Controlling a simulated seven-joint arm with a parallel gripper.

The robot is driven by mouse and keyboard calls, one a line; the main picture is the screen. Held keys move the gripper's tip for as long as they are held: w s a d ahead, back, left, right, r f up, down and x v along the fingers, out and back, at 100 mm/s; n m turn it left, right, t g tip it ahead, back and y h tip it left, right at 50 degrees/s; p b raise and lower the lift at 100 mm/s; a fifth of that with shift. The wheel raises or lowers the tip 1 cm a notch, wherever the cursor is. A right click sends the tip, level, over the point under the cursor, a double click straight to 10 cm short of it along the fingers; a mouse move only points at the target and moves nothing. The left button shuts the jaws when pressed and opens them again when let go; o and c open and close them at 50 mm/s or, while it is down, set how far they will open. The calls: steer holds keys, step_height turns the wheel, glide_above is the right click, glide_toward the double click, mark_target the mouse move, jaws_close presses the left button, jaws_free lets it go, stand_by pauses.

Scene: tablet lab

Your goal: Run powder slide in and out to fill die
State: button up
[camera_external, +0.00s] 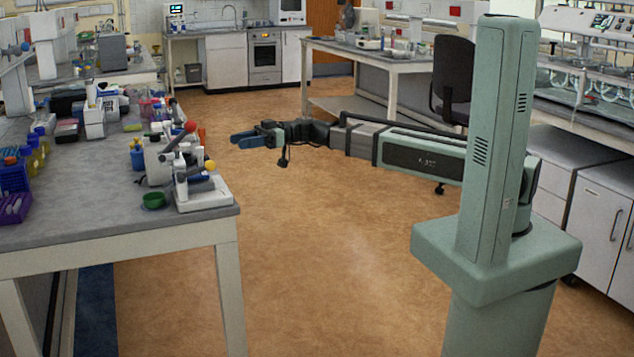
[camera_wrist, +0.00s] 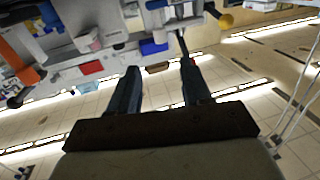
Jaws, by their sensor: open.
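A small white hand press (camera_external: 200,190) stands near the front right corner of the left bench. It has a lever with a red ball (camera_external: 190,127) and a yellow ball knob (camera_external: 210,165). I cannot make out the powder slide or the die on it. My gripper (camera_external: 245,139) is in the air to the right of the press, apart from it, pointing left. In the wrist view its two dark blue fingers (camera_wrist: 160,75) are spread with nothing between them. A yellow ball (camera_wrist: 226,21) shows at the upper right of the wrist view.
A green dish (camera_external: 153,200) sits left of the press. Another white device (camera_external: 158,160) stands close behind it. Bottles (camera_external: 38,140) and boxes crowd the bench (camera_external: 110,225) farther left. The floor (camera_external: 320,230) between bench and my base is clear.

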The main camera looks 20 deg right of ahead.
mark_target(200, 156)
steer(key=w+a+n+g, duration=0.1)
steer(key=w+a+g, duration=0.15)
steer(key=w, duration=0.55)
steer(key=s+a+n+g+h, duration=0.1)
steer(key=s+a, duration=0.2)
steer(key=s+a+n+g, duration=0.1)
steer(key=s+a, duration=0.3)
steer(key=s+a+n+g+h, duration=0.1)
steer(key=s+a+g, duration=0.1)
steer(key=s+a, duration=0.1)
steer(key=shift+s+a+f+n+h, duration=0.3)
steer(key=shift+s+a, duration=0.05)
steer(key=shift+c, duration=0.5)
jaws_close()
